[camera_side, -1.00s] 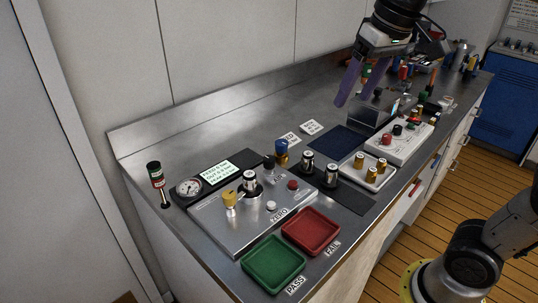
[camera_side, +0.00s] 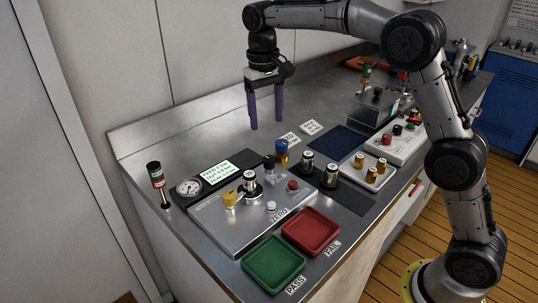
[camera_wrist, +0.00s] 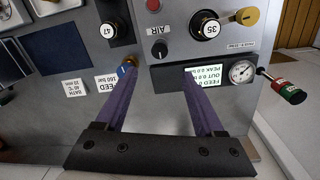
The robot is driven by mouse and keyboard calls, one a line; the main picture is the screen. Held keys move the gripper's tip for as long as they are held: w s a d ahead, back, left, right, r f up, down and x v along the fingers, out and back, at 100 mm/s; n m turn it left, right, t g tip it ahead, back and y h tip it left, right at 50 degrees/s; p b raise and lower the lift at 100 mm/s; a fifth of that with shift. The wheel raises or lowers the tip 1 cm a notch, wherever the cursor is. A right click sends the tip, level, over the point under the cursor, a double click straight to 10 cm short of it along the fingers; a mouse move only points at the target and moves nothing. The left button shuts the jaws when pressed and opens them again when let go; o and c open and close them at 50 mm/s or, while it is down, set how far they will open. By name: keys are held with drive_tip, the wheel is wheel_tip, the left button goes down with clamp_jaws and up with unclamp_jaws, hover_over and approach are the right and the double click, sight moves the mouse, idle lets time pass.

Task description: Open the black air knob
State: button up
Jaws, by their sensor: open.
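The black air knob (camera_side: 269,162) stands at the back edge of the grey metal panel (camera_side: 235,235), left of the blue knob (camera_side: 281,148). In the wrist view the black air knob (camera_wrist: 160,50) shows beside the AIR label (camera_wrist: 157,30), ahead of and roughly between my fingertips. My gripper (camera_side: 267,124) is open and empty, with its purple fingers pointing down above the bench behind the panel. It also shows in the wrist view (camera_wrist: 158,76). It is apart from the knob. The blue knob is partly hidden by the left finger in the wrist view.
A display (camera_side: 218,173) and a round gauge (camera_side: 188,187) lie left of the knob, near a red-green signal post (camera_side: 156,180). A silver cylinder (camera_side: 250,182) and yellow knob (camera_side: 230,199) stand on the panel. Green (camera_side: 272,285) and red (camera_side: 312,245) trays are in front.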

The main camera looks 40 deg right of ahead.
sight(269, 158)
drive_tip(key=f, duration=1.2)
drive_tip(key=shift+s+d, duration=0.1)
drive_tip(key=shift+d, duration=0.2)
clamp_jaws()
